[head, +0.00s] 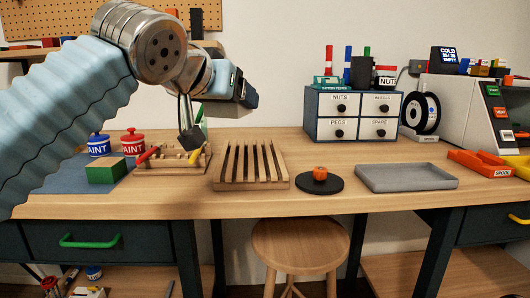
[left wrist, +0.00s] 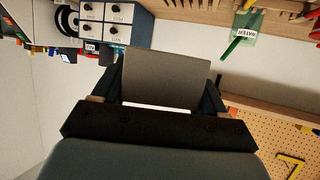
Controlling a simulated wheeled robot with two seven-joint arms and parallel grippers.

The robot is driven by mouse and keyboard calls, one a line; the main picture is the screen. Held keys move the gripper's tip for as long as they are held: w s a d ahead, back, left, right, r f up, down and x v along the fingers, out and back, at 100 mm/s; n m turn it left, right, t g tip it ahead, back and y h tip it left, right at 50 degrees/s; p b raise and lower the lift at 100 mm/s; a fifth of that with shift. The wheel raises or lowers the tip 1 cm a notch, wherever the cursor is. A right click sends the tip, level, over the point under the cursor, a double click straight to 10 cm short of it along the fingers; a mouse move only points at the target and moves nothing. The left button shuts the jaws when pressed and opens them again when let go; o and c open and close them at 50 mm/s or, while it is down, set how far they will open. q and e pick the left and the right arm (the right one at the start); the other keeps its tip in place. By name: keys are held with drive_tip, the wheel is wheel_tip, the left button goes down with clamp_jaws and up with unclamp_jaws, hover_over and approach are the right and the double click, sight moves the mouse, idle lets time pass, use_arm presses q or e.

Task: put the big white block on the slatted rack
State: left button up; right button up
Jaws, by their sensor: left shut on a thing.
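My left gripper (head: 191,138) hangs above the peg tray, to the left of and higher than the slatted rack. In the left wrist view the left gripper (left wrist: 160,92) is shut on a flat-faced block (left wrist: 168,75), grey in shade with a bright white lower edge; I take it as the big white block. In the head view I cannot make out the block clearly at the dark fingertips. The wooden slatted rack (head: 250,185) stands in the middle of the table, its slats bare. My right gripper is not in view.
A wooden tray with pegs (head: 170,168) lies left of the rack, beside a green block (head: 106,170) and paint pots (head: 132,144). Right of the rack are a black disc (head: 334,185) with an orange piece and an empty grey tray (head: 406,184). A drawer cabinet (head: 351,113) stands behind.

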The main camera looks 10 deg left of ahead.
use_arm(q)
drive_tip(key=a+x, duration=0.1)
drive_tip(key=x, duration=0.7)
hover_over(251, 159)
drive_tip(key=s, duration=0.2)
drive_tip(key=f, duration=0.4)
drive_tip(key=shift+w+f, duration=0.2)
drive_tip(key=f, duration=0.1)
drive_tip(key=w+f, duration=0.1)
drive_tip(key=f, duration=0.1)
drive_tip(key=f+b, duration=0.1)
drive_tip(key=f, duration=0.1)
drive_tip(key=shift+w, duration=0.25)
drive_tip(key=shift+f+b, duration=0.2)
drive_tip(key=shift+b, duration=0.1)
drive_tip(key=o, duration=1.1)
drive_tip(key=shift+r, duration=0.1)
